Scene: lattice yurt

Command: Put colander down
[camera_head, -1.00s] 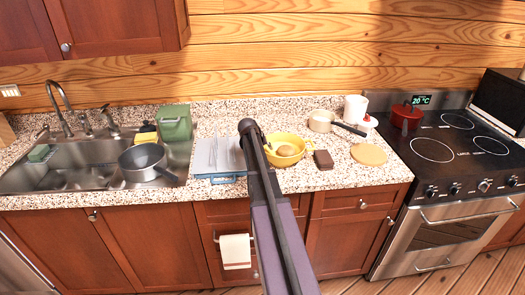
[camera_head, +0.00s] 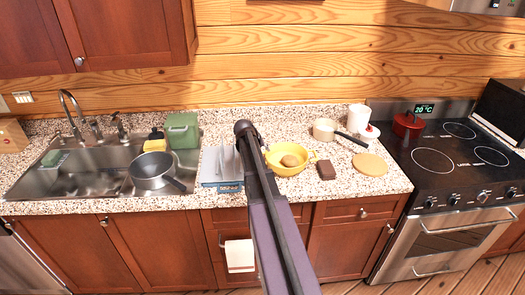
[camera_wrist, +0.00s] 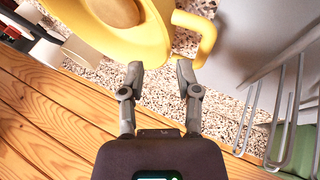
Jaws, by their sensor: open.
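The yellow colander (camera_head: 287,168) sits upright on the speckled counter, right of my arm in the head view. A round brown item (camera_head: 291,160) lies in it. In the wrist view the colander (camera_wrist: 125,38) fills the upper left, with its looped handle (camera_wrist: 207,38) pointing right. My gripper (camera_wrist: 160,72) is open and empty, its two fingertips apart just short of the colander's handle side. I see no contact between fingers and handle. In the head view my arm hides the gripper and the colander's left edge.
A saucepan (camera_head: 327,129) stands behind. The sink (camera_head: 85,180) holds a grey pot (camera_head: 152,170); the stove (camera_head: 450,150) is far right.

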